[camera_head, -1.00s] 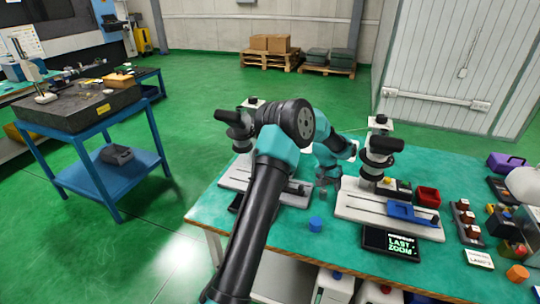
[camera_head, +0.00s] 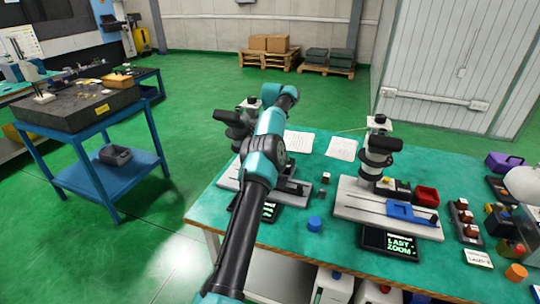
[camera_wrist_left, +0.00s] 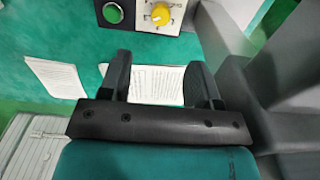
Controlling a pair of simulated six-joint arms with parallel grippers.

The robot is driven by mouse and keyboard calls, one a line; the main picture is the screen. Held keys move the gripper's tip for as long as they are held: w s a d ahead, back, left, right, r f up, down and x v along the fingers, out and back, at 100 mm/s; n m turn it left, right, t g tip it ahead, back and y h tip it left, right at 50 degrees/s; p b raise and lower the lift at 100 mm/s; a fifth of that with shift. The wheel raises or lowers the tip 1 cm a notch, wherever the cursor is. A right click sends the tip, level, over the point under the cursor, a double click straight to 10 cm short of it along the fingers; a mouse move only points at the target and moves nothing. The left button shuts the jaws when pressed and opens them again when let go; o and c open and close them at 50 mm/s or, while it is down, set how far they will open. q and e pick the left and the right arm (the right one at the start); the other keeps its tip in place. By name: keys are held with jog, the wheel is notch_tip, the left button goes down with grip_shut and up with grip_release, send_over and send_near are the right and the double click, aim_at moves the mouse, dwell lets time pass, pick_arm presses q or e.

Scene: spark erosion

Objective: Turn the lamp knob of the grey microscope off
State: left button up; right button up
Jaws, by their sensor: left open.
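Two microscopes stand on the teal table. The left one (camera_head: 237,117), light-based with a dark head, is partly covered by my left arm; the right one (camera_head: 378,158) is in full view. I cannot tell surely which is the grey one. In the left wrist view a yellow knob (camera_wrist_left: 160,15) sits on a light panel at the top edge, beside a green button (camera_wrist_left: 113,12). A large grey body (camera_wrist_left: 285,95) fills the right side. My left gripper (camera_wrist_left: 160,75) is open and empty, its fingers apart from the knob. The head view hides this gripper.
Paper sheets (camera_head: 342,149) lie at the back of the table. A blue cap (camera_head: 315,223), a dark display (camera_head: 390,243) and a red bin (camera_head: 427,196) are on the table. The table between the microscopes is mostly clear.

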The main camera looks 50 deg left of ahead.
dwell(0.4)
pick_arm(q)
notch_tip(320, 180, down, 12)
dwell(0.7)
jog(key=shift+c, duration=0.3)
jog(key=c, duration=0.9)
jog(key=shift+o, duration=0.2)
